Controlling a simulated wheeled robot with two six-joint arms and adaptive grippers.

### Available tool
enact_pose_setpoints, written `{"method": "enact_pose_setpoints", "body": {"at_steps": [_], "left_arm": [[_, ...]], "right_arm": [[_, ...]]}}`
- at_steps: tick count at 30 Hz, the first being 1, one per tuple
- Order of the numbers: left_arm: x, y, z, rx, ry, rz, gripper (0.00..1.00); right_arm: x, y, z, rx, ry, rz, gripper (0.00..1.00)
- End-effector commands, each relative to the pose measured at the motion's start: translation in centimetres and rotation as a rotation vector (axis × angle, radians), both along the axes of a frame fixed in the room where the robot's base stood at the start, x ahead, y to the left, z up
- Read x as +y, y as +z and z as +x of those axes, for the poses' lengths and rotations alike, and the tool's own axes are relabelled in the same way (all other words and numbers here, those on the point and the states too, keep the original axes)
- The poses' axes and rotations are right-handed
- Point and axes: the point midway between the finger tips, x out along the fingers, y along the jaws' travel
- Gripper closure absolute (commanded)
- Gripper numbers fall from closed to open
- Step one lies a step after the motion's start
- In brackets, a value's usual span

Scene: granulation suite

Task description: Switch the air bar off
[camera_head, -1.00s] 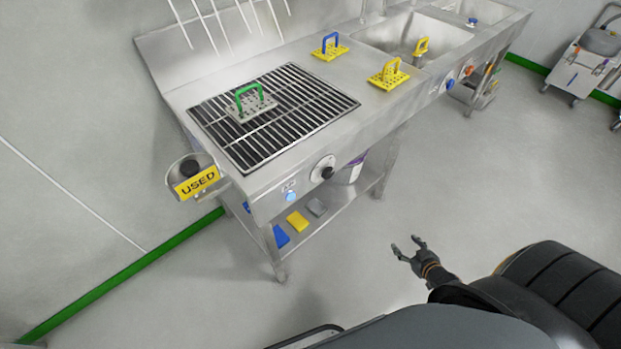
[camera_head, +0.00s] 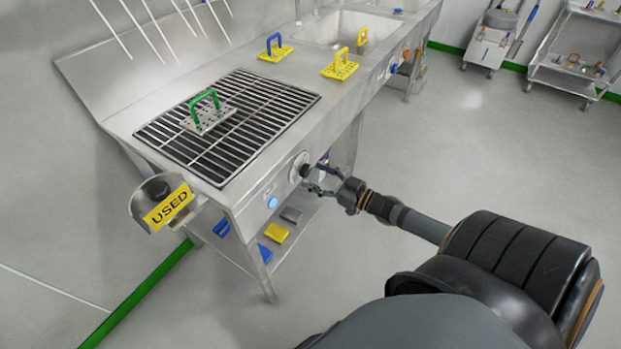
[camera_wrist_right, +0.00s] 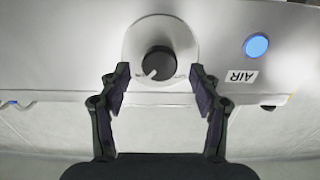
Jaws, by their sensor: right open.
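The air bar's black knob (camera_wrist_right: 160,63) sits on a round pale dial plate (camera_wrist_right: 138,32) on the steel front panel, with a light pointer mark toward its lower left in the wrist view. An "AIR" label (camera_wrist_right: 241,77) and a lit blue round button or lamp (camera_wrist_right: 256,46) are beside it. In the head view the knob (camera_head: 304,170) is on the bench front, next to the blue light (camera_head: 272,202). My right gripper (camera_wrist_right: 160,82) is open, its fingers apart on either side of the knob and not visibly touching it; it also shows in the head view (camera_head: 316,178). My left gripper is not in view.
A slotted grate (camera_head: 262,112) with a green-handled plate (camera_head: 206,115) is on the bench top. Yellow plates (camera_head: 340,68) stand near the sink (camera_head: 350,22). A "USED" holder (camera_head: 167,206) sticks out at the left end.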

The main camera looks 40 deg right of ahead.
Motion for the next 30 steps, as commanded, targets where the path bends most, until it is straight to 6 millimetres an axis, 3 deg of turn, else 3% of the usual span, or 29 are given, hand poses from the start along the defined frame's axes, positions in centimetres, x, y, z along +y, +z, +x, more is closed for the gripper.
{"method": "enact_pose_setpoints", "body": {"at_steps": [1,6,14,26,30], "left_arm": [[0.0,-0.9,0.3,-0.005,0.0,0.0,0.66],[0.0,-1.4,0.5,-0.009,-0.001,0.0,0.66],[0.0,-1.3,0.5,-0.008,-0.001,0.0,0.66],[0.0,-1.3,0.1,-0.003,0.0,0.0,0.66],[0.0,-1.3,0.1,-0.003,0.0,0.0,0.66]], "right_arm": [[0.3,-0.4,0.7,-0.003,0.001,0.0,0.36],[0.8,-0.1,1.9,-0.001,0.0,-0.001,0.36],[0.8,0.0,2.0,0.001,0.0,0.0,0.36],[0.8,0.0,2.0,0.001,0.0,-0.001,0.91],[0.8,0.0,2.0,-0.001,0.0,-0.005,0.91]]}}
